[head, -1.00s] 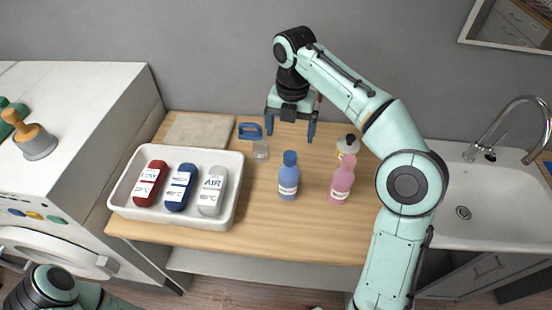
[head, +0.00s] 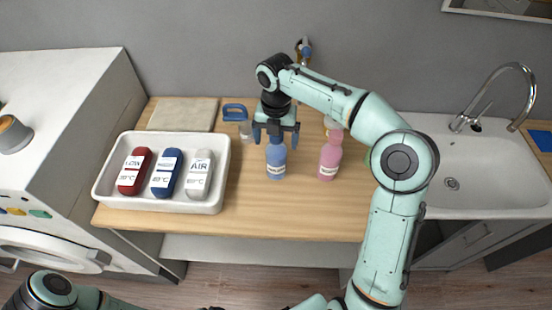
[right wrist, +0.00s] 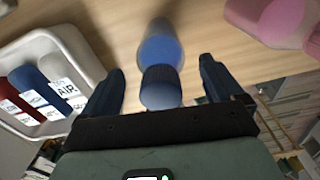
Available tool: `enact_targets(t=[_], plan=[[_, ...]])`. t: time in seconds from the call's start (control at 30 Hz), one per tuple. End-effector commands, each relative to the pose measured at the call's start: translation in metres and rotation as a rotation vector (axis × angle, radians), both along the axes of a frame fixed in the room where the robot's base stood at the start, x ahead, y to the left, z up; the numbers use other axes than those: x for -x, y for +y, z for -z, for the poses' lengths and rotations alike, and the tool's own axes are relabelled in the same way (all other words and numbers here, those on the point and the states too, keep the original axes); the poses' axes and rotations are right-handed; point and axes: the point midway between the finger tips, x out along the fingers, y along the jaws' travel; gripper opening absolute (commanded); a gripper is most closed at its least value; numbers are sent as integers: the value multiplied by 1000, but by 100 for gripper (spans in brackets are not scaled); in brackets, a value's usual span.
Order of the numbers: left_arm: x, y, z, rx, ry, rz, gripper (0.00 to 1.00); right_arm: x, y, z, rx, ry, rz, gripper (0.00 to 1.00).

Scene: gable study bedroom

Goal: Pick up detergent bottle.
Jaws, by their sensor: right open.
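A blue bottle (head: 276,162) with a white label stands upright on the wooden counter. A pink bottle (head: 329,160) stands to its right; I cannot tell which one is meant as the detergent. My right gripper (head: 275,137) is open above the blue bottle, its fingers on either side of the top, which they partly hide. In the right wrist view the blue bottle's dark cap (right wrist: 161,84) lies between the open fingers, with gaps on both sides, and the pink bottle (right wrist: 272,20) is at the upper right. My left gripper is out of view.
A white tray (head: 160,206) with red, blue and grey containers stands left on the counter. A sink (head: 500,175) is at the right. The counter's front is clear.

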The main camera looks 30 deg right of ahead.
Motion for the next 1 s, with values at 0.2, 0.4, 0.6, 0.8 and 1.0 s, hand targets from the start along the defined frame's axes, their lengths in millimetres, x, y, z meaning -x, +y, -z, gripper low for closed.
enact_targets(t=[0.2, 0.4, 0.6, 0.8, 1.0], plan=[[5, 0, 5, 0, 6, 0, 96, 0, 0, 18, 0, 0, 2, 94], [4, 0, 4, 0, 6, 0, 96, 0, 0, 16, 0, -1, 2, 68], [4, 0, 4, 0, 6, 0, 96, 0, 0, 16, -1, -1, 2, 3], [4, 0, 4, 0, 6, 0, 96, 0, 0, 16, 0, -3, 2, 0], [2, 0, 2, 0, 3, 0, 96, -1, 0, 8, -1, -6, 2, 0]])
